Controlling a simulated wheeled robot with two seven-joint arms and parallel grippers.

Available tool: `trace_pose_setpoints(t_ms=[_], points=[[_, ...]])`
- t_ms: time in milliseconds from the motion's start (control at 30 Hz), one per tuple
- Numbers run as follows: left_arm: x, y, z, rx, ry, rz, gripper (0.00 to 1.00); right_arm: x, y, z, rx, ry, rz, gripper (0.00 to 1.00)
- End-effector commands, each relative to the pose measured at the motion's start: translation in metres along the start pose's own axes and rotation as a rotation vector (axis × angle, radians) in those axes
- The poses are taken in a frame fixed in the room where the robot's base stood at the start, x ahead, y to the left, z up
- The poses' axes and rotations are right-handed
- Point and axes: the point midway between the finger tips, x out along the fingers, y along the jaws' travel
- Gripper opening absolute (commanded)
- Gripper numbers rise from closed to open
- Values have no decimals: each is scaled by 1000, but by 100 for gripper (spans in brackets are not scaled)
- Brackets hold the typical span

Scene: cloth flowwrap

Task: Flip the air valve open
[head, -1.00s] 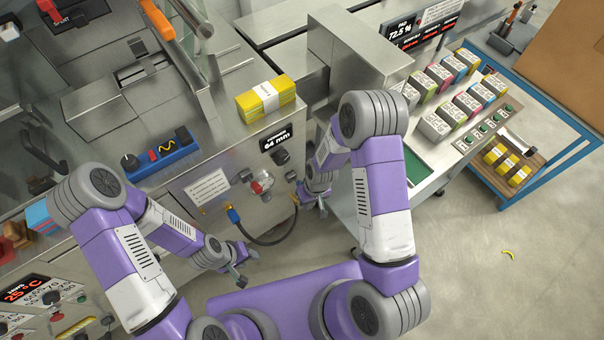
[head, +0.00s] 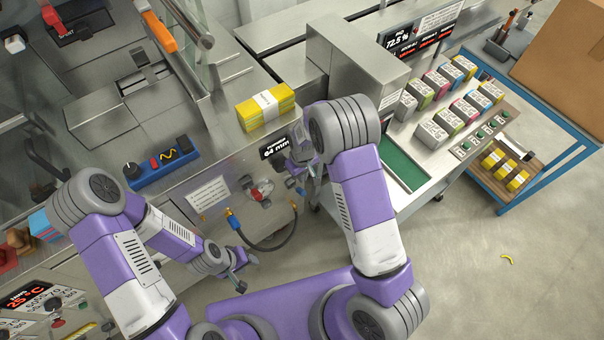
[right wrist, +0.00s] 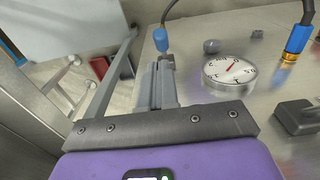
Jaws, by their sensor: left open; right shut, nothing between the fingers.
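The machine's front panel carries a white-and-red round fitting (head: 262,190), which shows as a dial gauge (right wrist: 230,70) in the right wrist view. A black hose (head: 272,245) hangs below it between a left fitting (head: 232,217) and a right fitting (head: 294,206) with a blue collar (right wrist: 161,40). A grey knob (right wrist: 211,46) and a dark grey block (right wrist: 295,117) sit near the gauge. I cannot tell which part is the air valve's lever. My right gripper (right wrist: 166,62) is shut and empty, beside the gauge near the blue collar; contact is unclear. My left gripper (head: 240,279) is open, below the left fitting.
A yellow pack stack (head: 266,107) lies on the machine top above the "64 mm" display (head: 274,148). A blue control box (head: 160,165) is further left. A side table with small boxes (head: 440,125) stands right. The floor at lower right is mostly clear.

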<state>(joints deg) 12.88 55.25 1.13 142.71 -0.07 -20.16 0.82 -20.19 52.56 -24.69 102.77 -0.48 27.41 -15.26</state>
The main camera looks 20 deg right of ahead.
Motion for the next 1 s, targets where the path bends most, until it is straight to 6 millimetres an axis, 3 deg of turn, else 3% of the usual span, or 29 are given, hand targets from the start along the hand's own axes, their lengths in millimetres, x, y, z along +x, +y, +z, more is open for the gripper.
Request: trace_pose_setpoints(t_ms=[33, 200, 400, 1000], points=[[4, -1, 0, 0, 0, 0, 43, 14, 0, 1, 1, -3, 0, 0], [9, -3, 0, 0, 0, 0, 43, 43, 0, 1, 1, -2, -1, 0], [12, -5, 0, 0, 0, 0, 43, 62, 0, 0, 0, -1, -1, 0], [17, -6, -1, 0, 0, 0, 43, 67, 2, -3, 2, 22, -1, 0]])
